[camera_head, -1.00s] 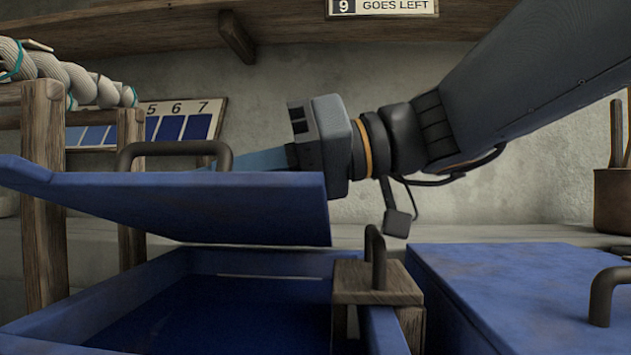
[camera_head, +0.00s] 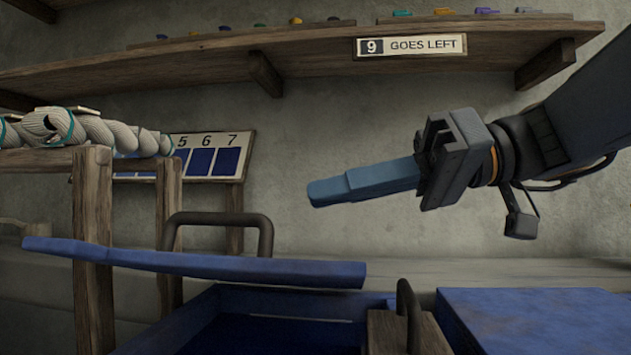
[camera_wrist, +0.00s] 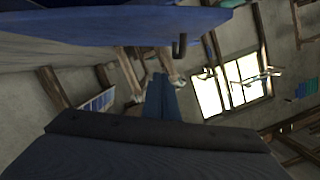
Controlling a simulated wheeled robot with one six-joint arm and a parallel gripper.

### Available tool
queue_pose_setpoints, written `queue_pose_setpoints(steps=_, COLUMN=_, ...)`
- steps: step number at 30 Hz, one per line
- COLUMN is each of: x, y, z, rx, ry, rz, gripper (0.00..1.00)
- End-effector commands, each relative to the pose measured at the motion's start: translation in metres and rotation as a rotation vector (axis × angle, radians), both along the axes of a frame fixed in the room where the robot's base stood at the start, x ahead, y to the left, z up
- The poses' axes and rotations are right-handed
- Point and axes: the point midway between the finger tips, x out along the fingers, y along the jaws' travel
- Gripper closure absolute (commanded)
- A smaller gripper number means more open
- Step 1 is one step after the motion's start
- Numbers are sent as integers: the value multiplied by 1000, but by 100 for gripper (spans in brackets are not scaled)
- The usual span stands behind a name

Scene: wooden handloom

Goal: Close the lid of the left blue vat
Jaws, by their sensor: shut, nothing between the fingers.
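The left blue vat (camera_head: 300,303) stands low in the head view, with its dark inside partly showing. Its blue lid (camera_head: 190,262) is raised above the opening, only slightly tilted, with a dark handle (camera_head: 265,235) on top. In the wrist view the lid (camera_wrist: 120,28) fills the upper left, with a handle end (camera_wrist: 180,48) hanging into view. My gripper (camera_head: 315,192) is shut and empty, its blue fingers together and pointing left above the lid's right part. It is apart from the lid. The fingers also show in the wrist view (camera_wrist: 163,92).
A second blue vat with its lid down (camera_head: 540,315) is at the right. A wooden block with a dark handle (camera_head: 408,315) stands between the vats. Twisted white yarn (camera_head: 80,130) lies on a wooden frame at the left. A shelf (camera_head: 330,45) runs along the wall above.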

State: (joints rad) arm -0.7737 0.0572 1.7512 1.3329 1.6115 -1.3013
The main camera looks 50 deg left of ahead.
Motion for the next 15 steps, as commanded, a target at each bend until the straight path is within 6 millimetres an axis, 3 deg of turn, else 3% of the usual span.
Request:
queue_pose_setpoints(steps=5, x=-9, y=6, z=11, rx=-155, ry=51, rz=-18, gripper=100)
queue_pose_setpoints(steps=15, x=-34, y=22, z=25, rx=-674, ry=204, rz=-147, gripper=100)
